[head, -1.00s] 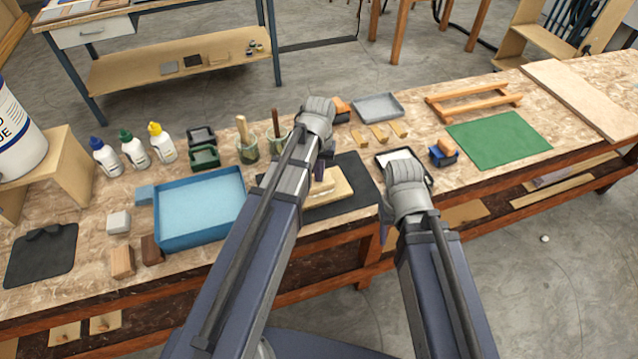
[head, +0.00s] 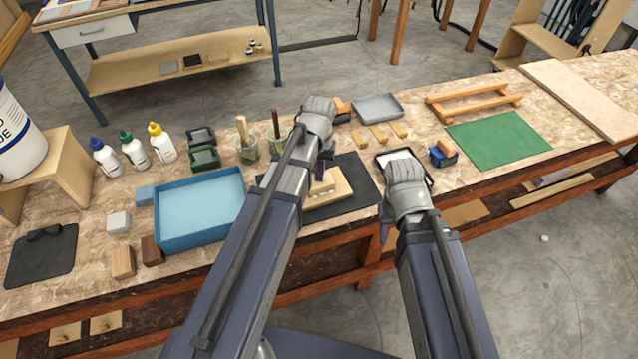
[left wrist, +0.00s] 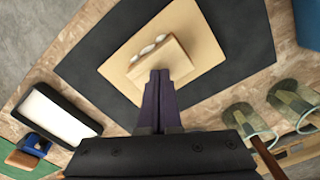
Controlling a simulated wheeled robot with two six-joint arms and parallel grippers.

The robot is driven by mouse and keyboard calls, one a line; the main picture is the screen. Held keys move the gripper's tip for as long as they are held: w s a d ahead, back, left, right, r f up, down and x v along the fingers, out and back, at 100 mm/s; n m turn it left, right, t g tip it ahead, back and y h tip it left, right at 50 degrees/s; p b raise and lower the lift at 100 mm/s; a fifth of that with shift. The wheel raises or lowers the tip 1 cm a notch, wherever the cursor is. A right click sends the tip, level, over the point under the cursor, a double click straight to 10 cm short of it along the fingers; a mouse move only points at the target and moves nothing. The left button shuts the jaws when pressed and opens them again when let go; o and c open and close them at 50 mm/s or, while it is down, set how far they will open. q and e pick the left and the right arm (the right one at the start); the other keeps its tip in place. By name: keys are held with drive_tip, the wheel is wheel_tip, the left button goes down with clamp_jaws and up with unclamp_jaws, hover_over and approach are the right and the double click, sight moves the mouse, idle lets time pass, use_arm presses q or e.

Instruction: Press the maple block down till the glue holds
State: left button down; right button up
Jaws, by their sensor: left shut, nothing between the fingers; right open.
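The maple block (left wrist: 165,62) is a small pale block lying on a larger pale board (left wrist: 199,50) in the left wrist view. White glue-like blobs show along its far edge. In the head view the block (head: 322,184) and board (head: 342,190) are partly hidden by my left arm. My left gripper (left wrist: 159,76) is shut and empty, its fingertips over the block's near edge; I cannot tell if they touch. It also shows in the head view (head: 327,152). My right gripper (head: 386,222) is open and empty at the bench's front edge, right of the board.
The board lies on a dark mat (head: 362,176). A blue tray (head: 200,205) stands left, glue bottles (head: 133,150) and jars (head: 248,150) behind. A black-rimmed tray (head: 425,172) lies close by my right gripper. A green mat (head: 498,140) lies farther right.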

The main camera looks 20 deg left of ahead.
use_arm(q)
wheel_tip(320, 180, up, 7)
drive_tip(key=p, duration=0.6)
drive_tip(key=shift+f, duration=0.1)
drive_tip(key=s+d+m+y, duration=0.1)
drive_tip(key=s+d+m, duration=0.3)
drive_tip(key=s+d, duration=0.6)
drive_tip(key=s, duration=0.4)
drive_tip(key=shift+s+d+m, duration=0.15)
drive_tip(key=shift+d+m, duration=0.1)
drive_tip(key=shift+m, duration=0.05)
drive_tip(key=shift+a, duration=0.1)
